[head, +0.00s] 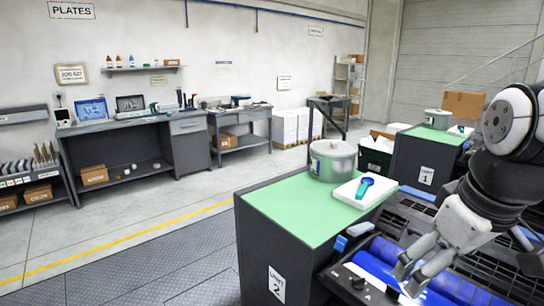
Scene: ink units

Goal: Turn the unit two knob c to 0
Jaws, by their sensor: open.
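Unit two is the dark cabinet with a green top (285,210) and a "UNIT 2" label (276,285) on its end. A dark control panel (350,290) with small black knobs and a white letter A sits at the bottom edge, beside a blue roller (450,288). Knob c cannot be made out; the panel runs out of the picture and my gripper covers part of this area. My gripper (407,281) is open, pointing down and left above the roller and the panel's right end. Nothing shows between its fingers.
A metal pot (332,160) and a white tray (352,193) with a blue-green tool (364,187) stand on the green top. A blue-and-grey handle (351,234) sticks up beside the roller. Unit one (426,160) stands behind. The floor at left is clear.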

